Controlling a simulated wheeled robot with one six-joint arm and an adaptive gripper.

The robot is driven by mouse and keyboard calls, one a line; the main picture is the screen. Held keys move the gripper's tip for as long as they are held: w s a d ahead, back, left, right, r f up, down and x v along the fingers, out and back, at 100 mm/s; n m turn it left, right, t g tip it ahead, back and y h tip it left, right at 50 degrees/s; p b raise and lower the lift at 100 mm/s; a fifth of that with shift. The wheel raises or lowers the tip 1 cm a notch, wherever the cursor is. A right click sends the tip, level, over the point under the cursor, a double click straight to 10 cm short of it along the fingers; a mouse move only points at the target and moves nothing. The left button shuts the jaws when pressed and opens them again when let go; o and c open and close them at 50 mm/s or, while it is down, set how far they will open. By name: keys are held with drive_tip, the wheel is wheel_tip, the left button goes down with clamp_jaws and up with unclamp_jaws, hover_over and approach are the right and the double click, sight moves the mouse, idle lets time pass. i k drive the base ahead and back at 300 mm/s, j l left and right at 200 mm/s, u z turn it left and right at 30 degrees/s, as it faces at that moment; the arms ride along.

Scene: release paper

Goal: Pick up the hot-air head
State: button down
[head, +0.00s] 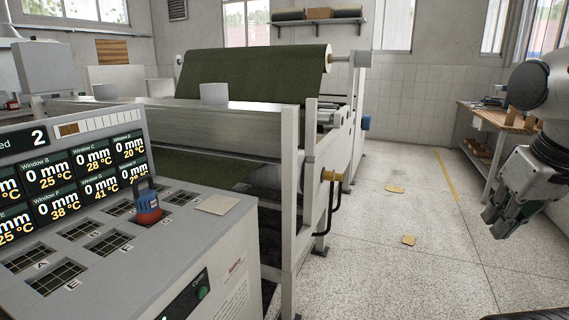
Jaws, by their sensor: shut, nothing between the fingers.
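A small red and blue block with a dark upright handle, which looks like the hot-air head (148,212), sits on the top of the grey console (190,225) at the left. It stands among the dark gridded windows, close to the one at the back right. My gripper (492,228) hangs at the far right over the floor, pointing down and left. It is shut and empty, well apart from the console and the head.
A display panel (75,170) rises behind the windows. A beige card (217,204) lies right of the head. A large machine with a green roll (250,75) stands behind. A workbench (500,120) stands at back right. The floor between has small yellowish scraps (408,240).

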sight(146, 200)
drive_tip(key=u, duration=1.55)
